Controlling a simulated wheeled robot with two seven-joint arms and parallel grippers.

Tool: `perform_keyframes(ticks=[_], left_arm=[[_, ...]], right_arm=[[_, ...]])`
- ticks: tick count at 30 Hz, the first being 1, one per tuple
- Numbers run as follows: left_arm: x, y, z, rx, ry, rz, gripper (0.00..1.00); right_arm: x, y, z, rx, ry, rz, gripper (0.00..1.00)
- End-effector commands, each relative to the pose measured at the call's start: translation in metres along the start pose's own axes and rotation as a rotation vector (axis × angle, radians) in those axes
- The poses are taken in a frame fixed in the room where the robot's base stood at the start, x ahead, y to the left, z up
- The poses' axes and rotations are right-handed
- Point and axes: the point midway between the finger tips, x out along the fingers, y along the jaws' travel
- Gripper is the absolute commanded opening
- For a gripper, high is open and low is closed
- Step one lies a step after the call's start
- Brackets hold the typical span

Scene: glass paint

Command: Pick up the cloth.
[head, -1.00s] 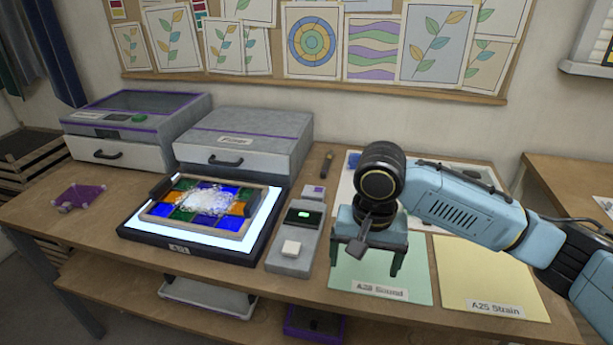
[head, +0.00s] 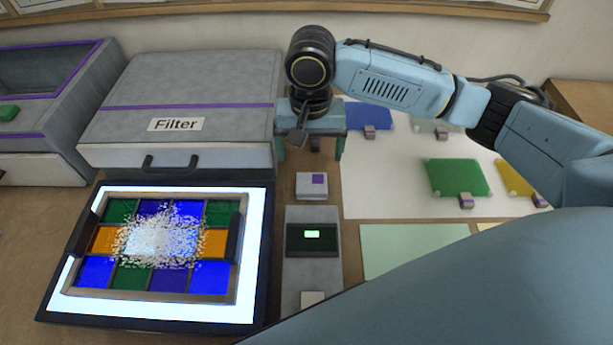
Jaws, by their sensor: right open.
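I cannot make out a cloth in the head view. My right gripper (head: 310,152) is open, fingers pointing down, between the Filter box and the white sheet. It hides the table right behind and below it, and I see nothing between its fingers. The stained glass panel (head: 243,277) lies in its frame on the lit light table (head: 140,306), with blue, green and orange panes. White grains are heaped over its middle panes. My left gripper is not in view.
The grey Filter box (head: 200,92) stands behind the light table. A small white block (head: 312,186) and a grey device with a green display (head: 312,234) stand to its right. A white sheet (head: 390,185) carries tagged coloured glass pieces. My own blue arm covers the lower right.

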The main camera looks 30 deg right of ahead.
Motion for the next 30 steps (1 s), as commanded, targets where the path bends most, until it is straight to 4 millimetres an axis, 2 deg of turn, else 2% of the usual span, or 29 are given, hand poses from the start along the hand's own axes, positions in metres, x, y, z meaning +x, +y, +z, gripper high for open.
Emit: perform_keyframes(ticks=[1, 6, 14, 21, 24, 30], left_arm=[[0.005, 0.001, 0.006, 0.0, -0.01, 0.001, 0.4], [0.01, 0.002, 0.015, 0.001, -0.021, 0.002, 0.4], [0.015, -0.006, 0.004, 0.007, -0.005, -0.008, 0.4], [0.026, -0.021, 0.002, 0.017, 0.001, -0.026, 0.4], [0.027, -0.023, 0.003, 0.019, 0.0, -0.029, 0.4], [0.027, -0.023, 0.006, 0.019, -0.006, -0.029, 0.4]], right_arm=[[0.015, 0.001, 0.001, 0.002, -0.004, 0.003, 0.89], [0.043, 0.001, 0.0, 0.001, -0.002, 0.001, 0.89], [0.062, 0.002, -0.001, 0.001, -0.001, 0.002, 0.89], [0.098, 0.005, -0.004, 0.001, -0.001, 0.002, 0.89], [0.104, 0.005, -0.004, 0.0, 0.001, 0.001, 0.89], [0.105, 0.005, -0.004, -0.001, 0.001, 0.0, 0.89]])
